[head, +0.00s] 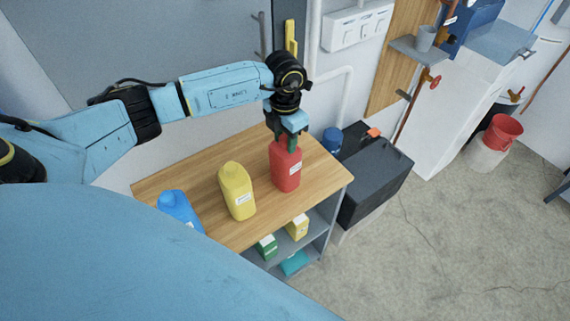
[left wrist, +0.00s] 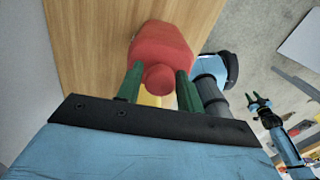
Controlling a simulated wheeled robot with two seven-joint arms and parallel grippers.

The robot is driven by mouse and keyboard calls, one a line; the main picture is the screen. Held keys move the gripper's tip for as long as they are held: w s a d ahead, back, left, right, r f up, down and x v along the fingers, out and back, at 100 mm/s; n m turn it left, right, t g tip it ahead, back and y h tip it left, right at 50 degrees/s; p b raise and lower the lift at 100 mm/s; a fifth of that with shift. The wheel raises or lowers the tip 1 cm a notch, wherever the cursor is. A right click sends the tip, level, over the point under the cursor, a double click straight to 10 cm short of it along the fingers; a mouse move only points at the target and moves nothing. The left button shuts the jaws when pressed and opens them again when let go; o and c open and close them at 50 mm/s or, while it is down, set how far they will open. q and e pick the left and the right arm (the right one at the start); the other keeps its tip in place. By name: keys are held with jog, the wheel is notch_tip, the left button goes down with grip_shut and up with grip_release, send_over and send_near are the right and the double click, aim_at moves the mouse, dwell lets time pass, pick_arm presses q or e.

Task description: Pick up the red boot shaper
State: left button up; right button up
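A red bottle (head: 286,168) with a white label stands upright on the wooden tabletop; it is the only red thing there. In the left wrist view the red bottle (left wrist: 160,48) has its round cap facing the camera. My left gripper (head: 286,145) is over the bottle's top, pointing down. In the left wrist view my left gripper's green fingers (left wrist: 159,88) are spread on either side of the cap, with small gaps visible. My right gripper (left wrist: 259,101) shows small at the right of that view, fingers apart and empty.
A yellow bottle (head: 237,190) and a blue bottle (head: 175,207) stand left of the red one on the wooden table (head: 150,187). Cartons sit on the shelf below. Dark boxes (head: 375,180) stand right of the table.

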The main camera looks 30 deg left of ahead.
pick_arm(q)
grip_shut()
